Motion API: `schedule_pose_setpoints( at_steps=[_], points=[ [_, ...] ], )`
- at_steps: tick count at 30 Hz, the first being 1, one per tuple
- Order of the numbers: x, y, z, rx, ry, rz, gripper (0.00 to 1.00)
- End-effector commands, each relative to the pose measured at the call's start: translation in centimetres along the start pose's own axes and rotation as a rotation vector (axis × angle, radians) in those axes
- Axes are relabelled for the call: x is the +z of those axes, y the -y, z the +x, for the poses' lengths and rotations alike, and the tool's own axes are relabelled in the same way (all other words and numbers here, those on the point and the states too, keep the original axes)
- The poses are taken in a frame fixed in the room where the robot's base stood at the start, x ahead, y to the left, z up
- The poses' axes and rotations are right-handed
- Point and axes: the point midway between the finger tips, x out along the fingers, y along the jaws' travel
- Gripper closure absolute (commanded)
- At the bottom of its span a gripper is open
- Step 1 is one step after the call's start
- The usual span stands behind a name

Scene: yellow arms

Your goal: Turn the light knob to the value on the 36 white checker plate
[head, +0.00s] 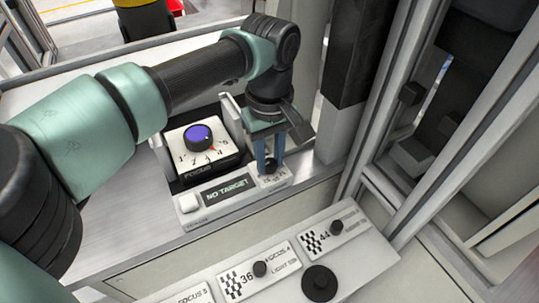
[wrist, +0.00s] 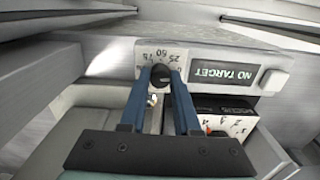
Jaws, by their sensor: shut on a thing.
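The small black light knob (head: 270,167) sits at the right end of a grey panel, under my gripper. My gripper (head: 269,158) points down with its blue fingers on either side of the knob. In the wrist view the blue fingers (wrist: 160,80) are shut on the knob (wrist: 160,72), with small upside-down numbers on the panel above it. The knob's pointer is hidden. The 36 white checker plate (head: 247,281) lies at the front. It reads "36", a focus line that looks like 4, and a light line too small to read surely.
A purple-topped focus dial (head: 198,137) on a white numbered face stands left of my gripper. A "NO TARGET" display (head: 228,189) and white button (head: 189,203) are beside the knob. A 44 plate (head: 319,243) and black round knob (head: 319,283) are in front. Metal posts rise right.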

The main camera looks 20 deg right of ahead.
Motion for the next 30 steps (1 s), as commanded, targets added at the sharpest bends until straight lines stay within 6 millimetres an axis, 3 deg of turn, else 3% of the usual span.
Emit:
schedule_pose_setpoints(
  at_steps=[16,30],
  points=[
    [-0.04,0.00,-0.12,0.001,0.000,-0.063,1.00],
    [-0.09,0.04,-0.22,0.001,-0.001,-0.443,1.00]
  ],
)
